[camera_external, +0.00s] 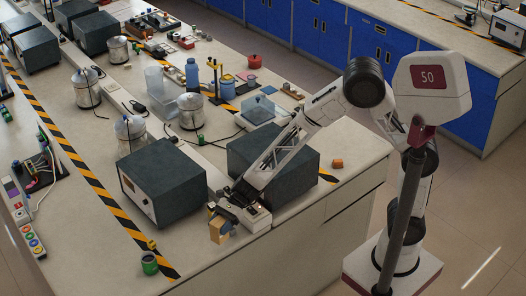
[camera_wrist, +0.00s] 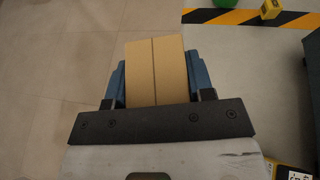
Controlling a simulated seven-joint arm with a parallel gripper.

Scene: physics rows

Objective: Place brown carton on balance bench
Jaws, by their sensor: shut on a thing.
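The brown carton (camera_external: 219,230) is held in my gripper (camera_external: 222,217), low by the front edge of the near pale bench (camera_external: 205,262). In the wrist view the carton (camera_wrist: 155,70) is a tan box with a seam down its middle, between the blue fingers of my gripper (camera_wrist: 157,80). Both fingers press its sides. Floor tiles show behind and left of it, and the bench top (camera_wrist: 240,75) lies to its right. The carton's underside is hidden, and I cannot tell its exact height. No label marks any bench as the balance bench.
Dark grey instrument boxes (camera_external: 163,182) (camera_external: 272,165) stand close to my gripper. A green container (camera_external: 149,263) and a small yellow block (camera_external: 151,245) sit near striped tape (camera_external: 115,215). An orange block (camera_external: 337,163) lies right. Bare bench top lies left of the carton.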

